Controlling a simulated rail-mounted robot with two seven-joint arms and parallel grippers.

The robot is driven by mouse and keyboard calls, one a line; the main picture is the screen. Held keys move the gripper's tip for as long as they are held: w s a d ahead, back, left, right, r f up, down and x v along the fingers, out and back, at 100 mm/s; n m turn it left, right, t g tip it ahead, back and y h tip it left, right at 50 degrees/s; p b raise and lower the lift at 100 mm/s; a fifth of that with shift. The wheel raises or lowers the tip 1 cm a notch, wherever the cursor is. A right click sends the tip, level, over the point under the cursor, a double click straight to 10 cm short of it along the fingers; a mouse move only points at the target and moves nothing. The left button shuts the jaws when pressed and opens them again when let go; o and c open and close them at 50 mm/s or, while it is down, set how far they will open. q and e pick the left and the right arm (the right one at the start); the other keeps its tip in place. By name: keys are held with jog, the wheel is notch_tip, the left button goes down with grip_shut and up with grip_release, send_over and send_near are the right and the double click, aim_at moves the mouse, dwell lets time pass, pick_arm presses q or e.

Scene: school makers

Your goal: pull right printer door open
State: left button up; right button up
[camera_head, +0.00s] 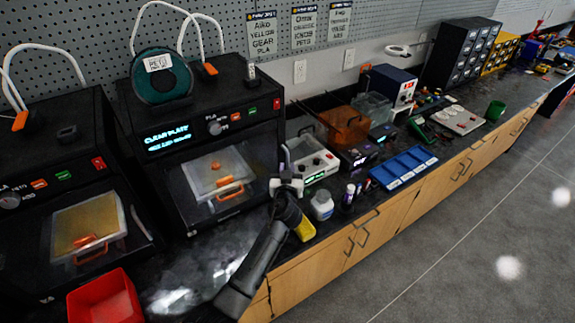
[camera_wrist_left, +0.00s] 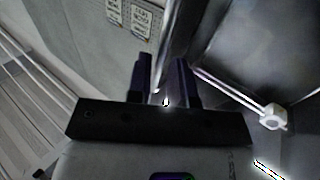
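The right printer (camera_head: 258,140) is a black box with a lit display and a spool on top. Its door (camera_head: 198,182) has a clear window with an orange handle (camera_head: 230,188) and looks shut. My left gripper (camera_head: 286,182) is just right of the printer's front, apart from the handle, beside the white-fronted power supply. In the left wrist view its two dark fingers (camera_wrist_left: 163,80) stand apart with nothing clearly held between them. The handle cannot be made out in that view. My right gripper is not in view.
The left printer (camera_head: 62,130) stands beside it, with a red bin (camera_head: 105,300) in front. A white jar (camera_head: 322,206), a yellow object (camera_head: 304,229) and a blue tray (camera_head: 403,168) lie right of my arm. The bench strip before the right printer is mostly clear.

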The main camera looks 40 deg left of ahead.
pick_arm(q)
jog(key=shift+x, duration=1.35)
grip_shut()
